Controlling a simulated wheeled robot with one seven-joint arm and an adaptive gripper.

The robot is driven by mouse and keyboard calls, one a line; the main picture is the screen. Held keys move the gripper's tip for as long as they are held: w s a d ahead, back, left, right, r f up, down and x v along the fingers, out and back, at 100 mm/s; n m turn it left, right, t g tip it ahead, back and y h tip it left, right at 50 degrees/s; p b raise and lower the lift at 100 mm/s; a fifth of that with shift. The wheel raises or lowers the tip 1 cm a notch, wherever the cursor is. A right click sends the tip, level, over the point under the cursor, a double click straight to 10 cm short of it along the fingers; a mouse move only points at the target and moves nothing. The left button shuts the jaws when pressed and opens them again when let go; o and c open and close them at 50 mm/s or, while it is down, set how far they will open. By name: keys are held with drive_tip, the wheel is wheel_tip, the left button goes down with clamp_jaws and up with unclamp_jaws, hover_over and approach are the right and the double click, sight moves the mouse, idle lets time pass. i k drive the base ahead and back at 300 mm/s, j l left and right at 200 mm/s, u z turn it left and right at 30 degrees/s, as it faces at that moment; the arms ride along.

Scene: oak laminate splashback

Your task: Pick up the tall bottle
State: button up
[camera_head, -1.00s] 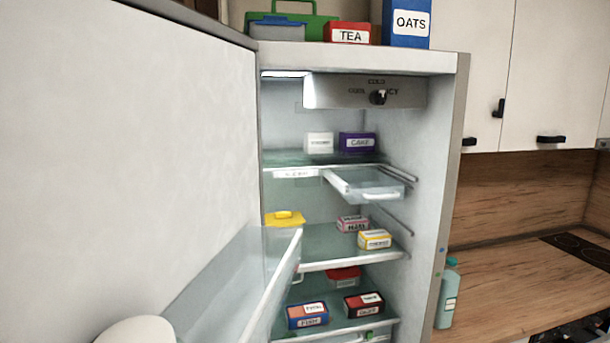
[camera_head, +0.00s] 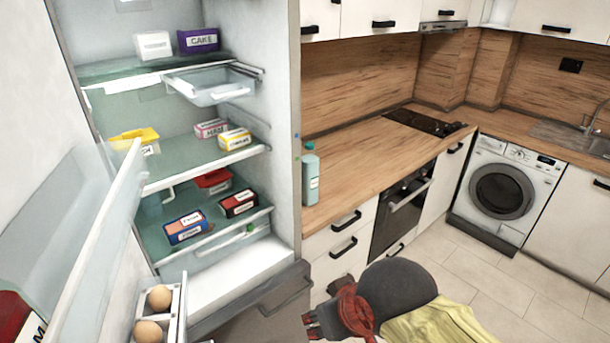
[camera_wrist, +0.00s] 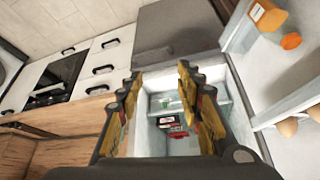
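A tall teal bottle (camera_head: 311,178) with a green cap and a pale label stands upright on the wooden counter (camera_head: 365,155). It is at the counter's left end, close beside the fridge's side wall. My gripper (camera_head: 312,322) is low in the head view, below and in front of the bottle and apart from it. In the wrist view my gripper (camera_wrist: 158,88) has its two fingers spread with nothing between them. The teal bottle is not visible in the wrist view.
The open fridge (camera_head: 215,275) holds several labelled boxes on its shelves. Its open door has a rack with eggs (camera_head: 150,330); an orange-and-white container (camera_wrist: 268,15) shows there in the wrist view. A hob (camera_head: 430,122) and washing machine (camera_head: 505,190) are further right. Counter right of the bottle is clear.

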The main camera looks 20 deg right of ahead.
sight(311, 159)
drive_tip(key=i+l+u, duration=0.1)
drive_tip(key=i+l, duration=0.15)
drive_tip(key=i+l+u, duration=0.15)
drive_tip(key=l, duration=0.3)
drive_tip(key=i+l+u, duration=0.1)
drive_tip(key=i+l, duration=0.15)
drive_tip(key=i+l+u, duration=0.1)
drive_tip(key=l, duration=0.4)
drive_tip(key=i, duration=0.05)
